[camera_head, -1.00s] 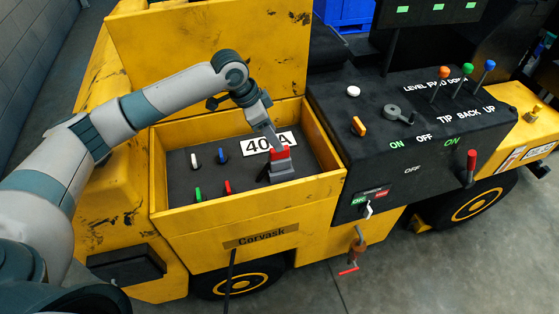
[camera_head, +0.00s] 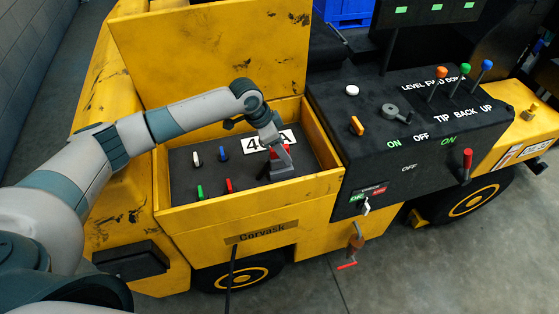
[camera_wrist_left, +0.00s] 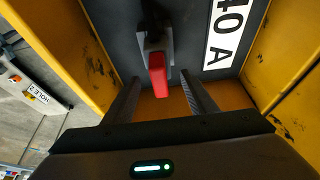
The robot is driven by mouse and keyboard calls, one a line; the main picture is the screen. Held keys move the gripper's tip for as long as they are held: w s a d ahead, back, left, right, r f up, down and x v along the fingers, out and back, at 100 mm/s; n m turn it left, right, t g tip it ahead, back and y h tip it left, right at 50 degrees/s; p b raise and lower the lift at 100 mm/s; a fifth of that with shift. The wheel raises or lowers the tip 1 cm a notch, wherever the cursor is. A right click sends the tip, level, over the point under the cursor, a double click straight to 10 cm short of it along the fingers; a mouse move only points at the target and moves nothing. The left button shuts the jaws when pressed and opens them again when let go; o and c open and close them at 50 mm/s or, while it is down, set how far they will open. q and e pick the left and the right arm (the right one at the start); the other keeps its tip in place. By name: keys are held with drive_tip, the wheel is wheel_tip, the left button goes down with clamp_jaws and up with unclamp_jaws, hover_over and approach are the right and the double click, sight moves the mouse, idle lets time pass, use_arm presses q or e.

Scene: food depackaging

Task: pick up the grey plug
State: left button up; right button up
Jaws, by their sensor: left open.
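The grey plug (camera_head: 281,171) stands in the open yellow box, near its right side, with a red part (camera_head: 285,150) on its upper end. In the left wrist view the red part (camera_wrist_left: 158,76) lies between the two finger ends, and the grey body (camera_wrist_left: 155,42) is beyond them. My left gripper (camera_head: 277,149) is open, pointing down at the plug with a finger on each side of the red part. I cannot tell whether either finger touches it. The arm partly hides the plug's top in the head view. My right gripper is not in view.
Yellow box walls (camera_head: 240,195) surround the plug. A white label (camera_head: 290,134) lies behind it. Small white (camera_head: 195,159), blue (camera_head: 222,155), green (camera_head: 199,192) and red (camera_head: 228,186) pegs stand to its left. A black control panel (camera_head: 440,130) with levers is at right.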

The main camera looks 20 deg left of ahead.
use_arm(q)
drive_tip(key=shift+f+p, duration=0.35)
drive_tip(key=x, duration=0.1)
drive_tip(key=p+x, duration=0.1)
drive_tip(key=x, duration=0.1)
drive_tip(key=shift+s+a+f, duration=0.1)
drive_tip(key=shift+s+a, duration=0.05)
drive_tip(key=shift+a, duration=0.05)
drive_tip(key=shift+d+f, duration=0.1)
drive_tip(key=shift+f, duration=0.4)
clamp_jaws()
drive_tip(key=shift+r, duration=0.1)
